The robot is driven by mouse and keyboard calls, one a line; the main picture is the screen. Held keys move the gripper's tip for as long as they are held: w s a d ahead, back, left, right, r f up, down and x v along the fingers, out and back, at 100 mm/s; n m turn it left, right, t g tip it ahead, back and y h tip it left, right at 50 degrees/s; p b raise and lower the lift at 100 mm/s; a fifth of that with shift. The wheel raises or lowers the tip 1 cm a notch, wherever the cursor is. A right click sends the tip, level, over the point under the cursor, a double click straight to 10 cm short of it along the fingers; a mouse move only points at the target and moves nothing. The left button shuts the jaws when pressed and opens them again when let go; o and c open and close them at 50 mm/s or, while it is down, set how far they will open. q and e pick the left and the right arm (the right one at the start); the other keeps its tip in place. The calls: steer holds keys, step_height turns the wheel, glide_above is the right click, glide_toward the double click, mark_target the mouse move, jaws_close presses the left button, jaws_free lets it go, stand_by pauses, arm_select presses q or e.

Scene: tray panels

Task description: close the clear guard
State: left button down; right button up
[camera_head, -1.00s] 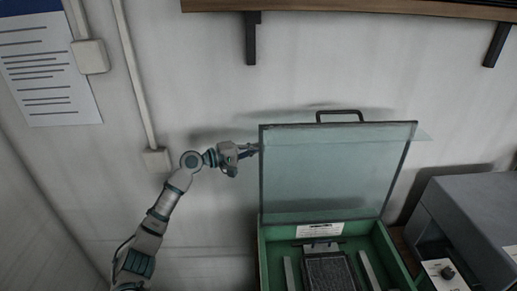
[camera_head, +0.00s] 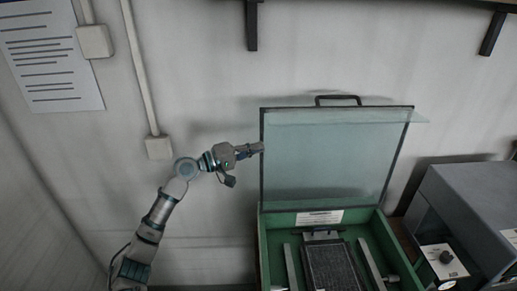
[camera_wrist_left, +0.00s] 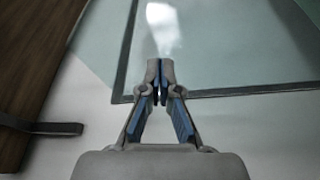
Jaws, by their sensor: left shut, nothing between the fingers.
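The clear guard (camera_head: 325,160) is a see-through pane in a dark frame. It stands raised at the back of a green tray box (camera_head: 264,250), with a black handle (camera_head: 338,97) on its top edge. My left gripper (camera_head: 261,148) is at the guard's left edge, below its top corner. Its fingers are shut and empty. In the left wrist view the shut fingertips (camera_wrist_left: 160,78) overlap the pane near a corner of the dark frame (camera_wrist_left: 235,92); I cannot tell whether they touch it. My right gripper is not in view.
Inside the box are a dark ribbed panel (camera_head: 333,268) and pale rails (camera_head: 371,262). A grey machine (camera_head: 470,205) with a knob stands to the right. Black shelf brackets (camera_head: 251,25) hang above.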

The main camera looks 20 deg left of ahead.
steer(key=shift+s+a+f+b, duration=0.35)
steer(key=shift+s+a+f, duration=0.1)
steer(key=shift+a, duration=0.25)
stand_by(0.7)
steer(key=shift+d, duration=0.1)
